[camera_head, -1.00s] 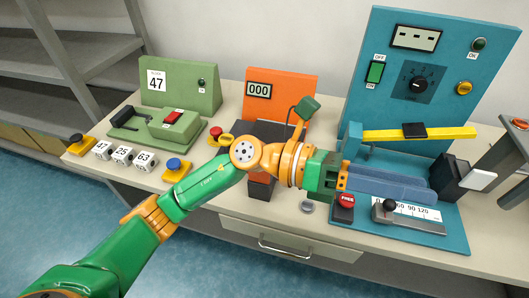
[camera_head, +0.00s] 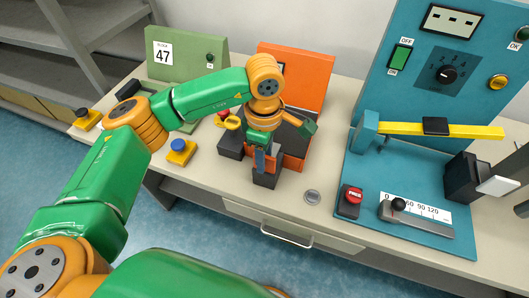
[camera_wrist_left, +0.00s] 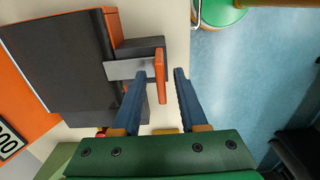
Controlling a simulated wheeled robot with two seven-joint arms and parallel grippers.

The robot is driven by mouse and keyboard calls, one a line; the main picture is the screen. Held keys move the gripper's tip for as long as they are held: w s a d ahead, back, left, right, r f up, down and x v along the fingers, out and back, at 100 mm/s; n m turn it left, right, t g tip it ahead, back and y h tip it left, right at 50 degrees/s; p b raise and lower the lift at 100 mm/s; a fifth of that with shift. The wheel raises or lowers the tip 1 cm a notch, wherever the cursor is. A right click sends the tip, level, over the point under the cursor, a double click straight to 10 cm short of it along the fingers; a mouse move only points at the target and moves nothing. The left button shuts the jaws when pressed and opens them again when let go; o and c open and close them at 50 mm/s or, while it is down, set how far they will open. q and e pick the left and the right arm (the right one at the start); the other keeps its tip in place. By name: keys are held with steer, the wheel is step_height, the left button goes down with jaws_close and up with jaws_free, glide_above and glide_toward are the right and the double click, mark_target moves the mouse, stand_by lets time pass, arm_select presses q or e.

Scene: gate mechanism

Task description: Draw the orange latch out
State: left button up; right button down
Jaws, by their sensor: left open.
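The orange latch (camera_wrist_left: 160,75) shows in the left wrist view as a short upright orange bar at the end of a grey metal strip (camera_wrist_left: 126,69) on the dark block. My left gripper (camera_wrist_left: 155,72) is open, its two blue fingers pointing at the latch. The latch lies between the finger lines, closer to the left finger; I cannot tell whether they touch. In the head view my left gripper (camera_head: 262,165) points down in front of the orange counter station (camera_head: 312,75). There the arm and fingers hide most of the latch area. My right gripper is in neither view.
The green station (camera_head: 186,58) stands at left, with a blue button (camera_head: 178,145) in front. The teal panel (camera_head: 375,200) at right carries a yellow bar (camera_head: 465,131), a red button (camera_head: 354,195) and a slider (camera_head: 415,218). The bench front around the round disc (camera_head: 312,197) is clear.

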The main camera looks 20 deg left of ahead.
arm_select(q)
jaws_close()
stand_by(1.4)
